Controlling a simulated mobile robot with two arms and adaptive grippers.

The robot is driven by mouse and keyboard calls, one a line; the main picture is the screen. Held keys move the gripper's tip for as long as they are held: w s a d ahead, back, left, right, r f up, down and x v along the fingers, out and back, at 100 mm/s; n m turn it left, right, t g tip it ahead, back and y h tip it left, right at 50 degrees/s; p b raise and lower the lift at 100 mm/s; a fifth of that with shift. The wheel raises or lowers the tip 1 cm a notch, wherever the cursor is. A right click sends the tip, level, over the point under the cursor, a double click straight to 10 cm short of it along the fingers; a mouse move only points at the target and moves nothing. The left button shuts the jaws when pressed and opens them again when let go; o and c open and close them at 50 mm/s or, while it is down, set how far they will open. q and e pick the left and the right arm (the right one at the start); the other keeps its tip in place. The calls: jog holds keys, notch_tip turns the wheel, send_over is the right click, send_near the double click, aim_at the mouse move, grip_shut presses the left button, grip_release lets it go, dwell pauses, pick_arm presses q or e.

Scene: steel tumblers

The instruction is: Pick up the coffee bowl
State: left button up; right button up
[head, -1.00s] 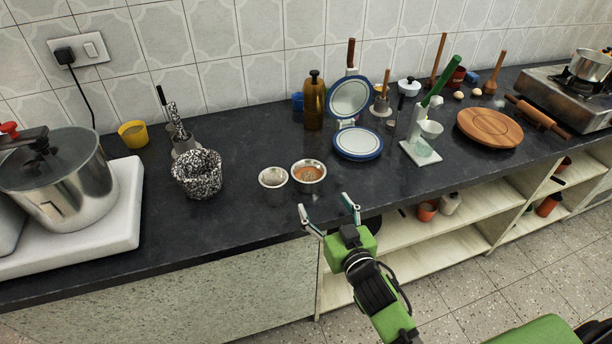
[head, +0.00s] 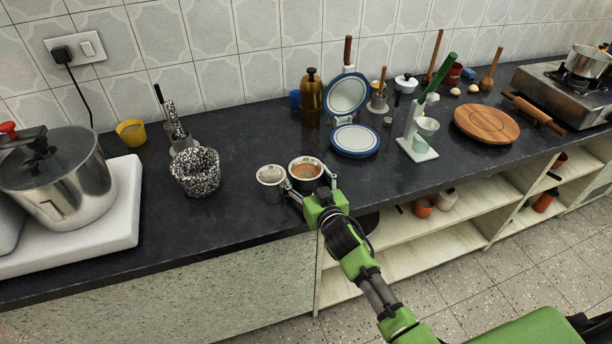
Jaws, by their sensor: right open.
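The coffee bowl (head: 305,170) is a small steel tumbler with brown-orange contents. It stands upright near the front edge of the dark counter. A second steel tumbler (head: 271,181) with paler contents stands just left of it. My right gripper (head: 308,183) is open at the coffee bowl's front, with one finger on either side of it. The left finger lies in the gap between the two tumblers. I cannot tell whether the fingers touch the bowl. The bowl's lower front is partly hidden by the gripper. My left gripper is not in view.
A black-and-white speckled container (head: 196,172) stands left of the tumblers. A blue-rimmed round press (head: 354,141) and a brown bottle (head: 312,98) stand behind to the right. A large steel pot (head: 62,182) is far left. Open shelves lie below the counter.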

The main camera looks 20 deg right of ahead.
jog(key=shift+w, duration=0.35)
jog(key=c, duration=1.4)
jog(key=shift+r, duration=0.2)
jog(key=shift+r, duration=1.15)
jog(key=shift+s+d+r, duration=0.1)
jog(key=shift+s+r, duration=1.65)
jog(key=shift+s, duration=0.6)
jog(key=shift+s+d+r, duration=0.1)
jog(key=shift+s+r, duration=1.6)
jog(key=shift+s, duration=0.6)
jog(key=shift+s+r, duration=1.75)
jog(key=shift+s, duration=0.6)
